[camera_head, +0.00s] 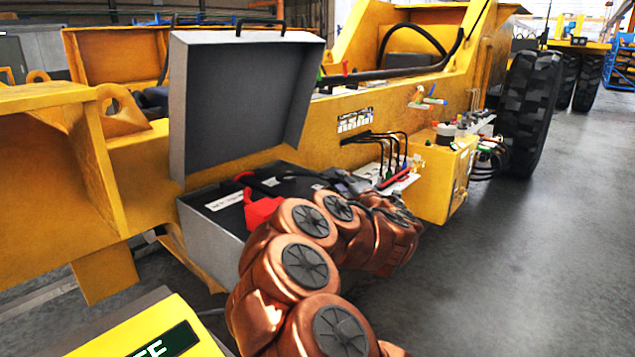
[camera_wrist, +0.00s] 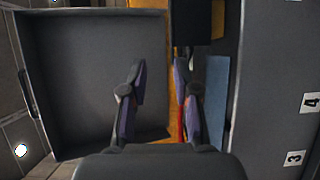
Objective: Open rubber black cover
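A black block-like piece (camera_wrist: 192,22) shows at the top of the wrist view, just past the right fingertip. It may be the rubber black cover, but I cannot tell for sure. In the head view, the open grey box (camera_head: 212,232) has a dark interior with a red piece (camera_head: 262,212) and a black piece beside it. My gripper (camera_wrist: 158,75) is open, with its two fingers apart and nothing seen between them. A thin red strip (camera_wrist: 181,122) shows beside the right finger. In the head view my arm partly hides the box and its contents.
The box's grey lid (camera_head: 245,100) stands raised; it fills the left of the wrist view (camera_wrist: 85,85). A yellow machine frame (camera_head: 350,130) is behind, with black cables and a yellow block (camera_head: 440,185) on the right. Grey floor (camera_head: 530,260) is clear at the right.

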